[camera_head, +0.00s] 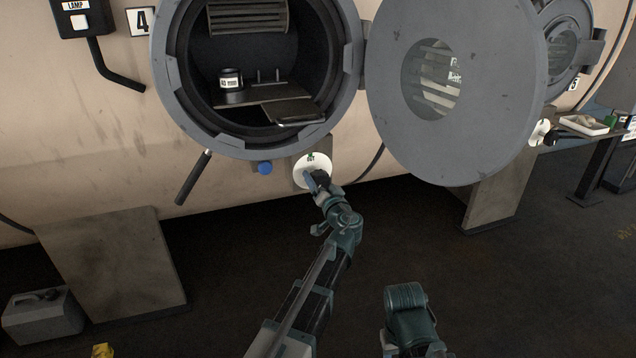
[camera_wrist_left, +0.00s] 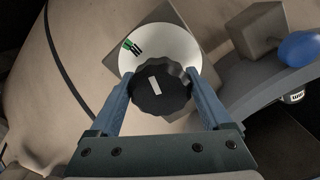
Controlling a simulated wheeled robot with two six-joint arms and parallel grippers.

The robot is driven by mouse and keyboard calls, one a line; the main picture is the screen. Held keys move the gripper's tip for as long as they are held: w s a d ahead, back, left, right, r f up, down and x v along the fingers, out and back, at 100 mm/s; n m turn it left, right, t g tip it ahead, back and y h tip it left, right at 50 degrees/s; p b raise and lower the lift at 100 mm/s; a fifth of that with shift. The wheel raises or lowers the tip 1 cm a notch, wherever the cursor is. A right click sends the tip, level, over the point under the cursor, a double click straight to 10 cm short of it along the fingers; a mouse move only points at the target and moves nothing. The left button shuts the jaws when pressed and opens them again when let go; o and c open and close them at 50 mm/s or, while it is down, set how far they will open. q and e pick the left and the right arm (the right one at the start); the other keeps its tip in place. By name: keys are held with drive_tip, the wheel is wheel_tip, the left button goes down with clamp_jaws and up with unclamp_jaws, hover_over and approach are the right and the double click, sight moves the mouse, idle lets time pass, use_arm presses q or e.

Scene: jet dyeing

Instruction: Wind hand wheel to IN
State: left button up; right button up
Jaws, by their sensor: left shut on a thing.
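The hand wheel (camera_wrist_left: 162,92) is a black scalloped knob with a white bar on its face, in front of a round white dial (camera_wrist_left: 187,48). The dial has a green mark and small black lettering near one edge, too small to read surely. In the head view the dial (camera_head: 300,172) sits below the round open port, with the green mark at its top. My left gripper (camera_wrist_left: 158,88) has one finger on each side of the knob and is shut on it. In the head view the left gripper (camera_head: 316,180) covers most of the knob. My right gripper is not in view.
A blue knob (camera_head: 265,168) sits just left of the dial, and a dark lever (camera_head: 194,178) hangs further left. The big round door (camera_head: 500,100) stands open at the right. Inside the port (camera_head: 262,140) are a black cup (camera_head: 231,80) and a tray.

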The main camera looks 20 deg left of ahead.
use_arm(q)
drive_tip(key=n, duration=0.6)
drive_tip(key=shift+s+d+f, duration=0.1)
idle(0.5)
drive_tip(key=o, duration=1.2)
drive_tip(key=v, duration=1.3)
drive_tip(key=shift+s+d, duration=0.3)
